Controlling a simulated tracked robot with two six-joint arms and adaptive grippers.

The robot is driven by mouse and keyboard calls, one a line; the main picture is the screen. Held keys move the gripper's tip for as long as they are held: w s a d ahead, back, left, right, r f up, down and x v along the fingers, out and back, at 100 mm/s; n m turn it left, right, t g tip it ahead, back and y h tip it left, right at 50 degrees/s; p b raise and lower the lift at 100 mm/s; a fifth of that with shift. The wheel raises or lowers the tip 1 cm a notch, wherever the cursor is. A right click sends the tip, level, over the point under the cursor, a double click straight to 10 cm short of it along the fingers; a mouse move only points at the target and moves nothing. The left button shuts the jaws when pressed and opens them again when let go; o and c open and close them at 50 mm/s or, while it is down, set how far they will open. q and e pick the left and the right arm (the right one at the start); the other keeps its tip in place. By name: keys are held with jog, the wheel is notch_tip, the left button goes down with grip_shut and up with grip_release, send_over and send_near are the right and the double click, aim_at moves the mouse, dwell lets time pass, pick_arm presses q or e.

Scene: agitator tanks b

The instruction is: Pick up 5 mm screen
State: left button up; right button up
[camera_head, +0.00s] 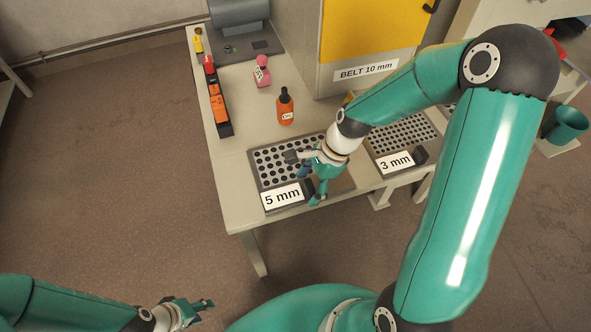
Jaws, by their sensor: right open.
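The 5 mm screen (272,165) is a dark plate with round holes and a white "5 mm" label on its front edge. It lies flat on the table near the front edge. My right gripper (302,177) is open above the screen's right side, by its dark handle block. It hides part of the plate, and I cannot tell whether it touches it. My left gripper (206,304) is low at the bottom of the view, over the floor and away from the table; its fingers are too small to judge.
The 3 mm screen (403,137) lies to the right, partly behind my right arm. An orange bottle (286,108), a pink object (262,74) and a dark rack with orange items (216,100) stand behind. A cabinet marked "BELT 10 mm" (365,71) rises at the back. The table's front left is clear.

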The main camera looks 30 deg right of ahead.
grip_shut()
dwell(0.4)
jog(key=shift+r, duration=0.1)
